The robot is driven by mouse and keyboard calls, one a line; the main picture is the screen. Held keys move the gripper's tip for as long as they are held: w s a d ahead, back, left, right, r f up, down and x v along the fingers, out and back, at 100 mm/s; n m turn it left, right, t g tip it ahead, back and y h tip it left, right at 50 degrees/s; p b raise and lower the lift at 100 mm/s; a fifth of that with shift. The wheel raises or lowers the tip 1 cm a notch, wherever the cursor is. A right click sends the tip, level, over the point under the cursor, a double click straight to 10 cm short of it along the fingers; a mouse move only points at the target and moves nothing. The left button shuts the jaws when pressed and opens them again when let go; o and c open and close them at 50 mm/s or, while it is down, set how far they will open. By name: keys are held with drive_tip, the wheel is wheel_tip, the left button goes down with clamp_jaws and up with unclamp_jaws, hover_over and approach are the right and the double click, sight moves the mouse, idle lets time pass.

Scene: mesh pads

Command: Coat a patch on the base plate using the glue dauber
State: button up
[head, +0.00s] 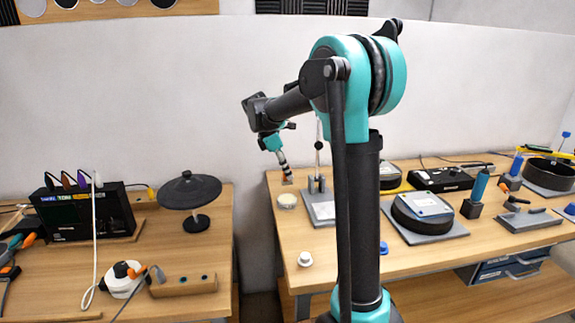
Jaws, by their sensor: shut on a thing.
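My gripper (272,143) is at the back left of the right-hand table, small in the head view and partly hidden by its own wrist. It is shut on a slim, dark-and-light banded tool, which looks like the glue dauber (283,163). The tool points down and its tip is close above the table's left back corner. A small round cream dish (287,200) sits just below the tip; I cannot tell whether they touch. A grey plate (322,214) with a post stand lies to the right of the dish. I cannot tell whether it is the base plate.
A round black pad on a grey plate (440,236) lies right of my arm, with a blue-topped bottle (477,190) beyond. A white knob (305,259) stands near the table's left edge. A gap separates the left table, which holds a black disc stand (190,190).

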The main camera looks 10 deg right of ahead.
sight(287, 184)
drive_tip(key=shift+f, duration=2.9)
drive_tip(key=shift+f, duration=0.55)
drive_tip(key=shift+r, duration=3.55)
drive_tip(key=shift+a, duration=0.1)
